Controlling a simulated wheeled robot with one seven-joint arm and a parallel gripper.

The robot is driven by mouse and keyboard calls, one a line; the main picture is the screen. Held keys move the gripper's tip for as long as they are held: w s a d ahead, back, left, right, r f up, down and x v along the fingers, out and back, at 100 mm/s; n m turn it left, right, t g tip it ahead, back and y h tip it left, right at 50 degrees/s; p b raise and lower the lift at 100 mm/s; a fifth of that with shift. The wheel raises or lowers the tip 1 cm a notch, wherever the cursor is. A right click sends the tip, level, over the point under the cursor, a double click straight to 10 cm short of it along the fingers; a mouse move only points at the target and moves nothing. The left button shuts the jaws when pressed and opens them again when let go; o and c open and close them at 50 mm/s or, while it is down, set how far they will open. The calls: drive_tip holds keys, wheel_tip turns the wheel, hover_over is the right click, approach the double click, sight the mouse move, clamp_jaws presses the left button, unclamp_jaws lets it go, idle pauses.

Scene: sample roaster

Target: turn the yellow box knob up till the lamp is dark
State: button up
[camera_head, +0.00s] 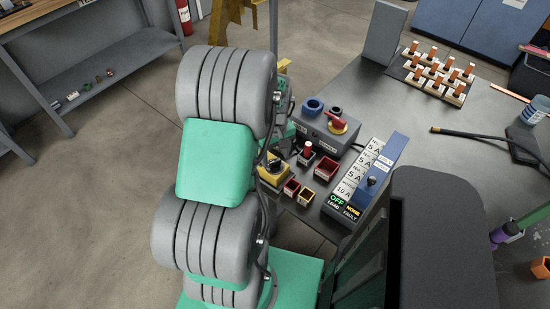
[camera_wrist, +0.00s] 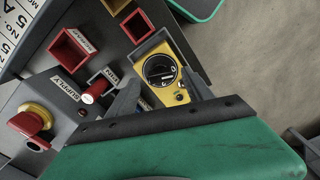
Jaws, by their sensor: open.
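The yellow box (camera_wrist: 158,48) shows in the wrist view with a round black knob (camera_wrist: 159,70) on its face, carrying a pale pointer mark and small markings. A small round spot (camera_wrist: 181,86) sits beside the knob; I cannot tell if it is the lamp or if it is lit. My gripper (camera_wrist: 162,76) is open, its two grey fingers apart on either side of the knob. I cannot tell whether they touch it. In the head view the yellow box (camera_head: 268,180) is partly hidden by my arm, which also hides most of the gripper.
A red knob (camera_wrist: 93,91) and a red-and-yellow switch (camera_wrist: 32,120) are close by. Small red trays (camera_wrist: 75,50) stand beside the box. A display panel (camera_head: 344,205) reads OFF LOAD and NONE FAULT. Holders with orange pieces (camera_head: 436,70) stand far back on the grey bench (camera_head: 390,115).

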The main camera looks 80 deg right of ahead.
wheel_tip(320, 180, down, 2)
clamp_jaws()
idle(0.7)
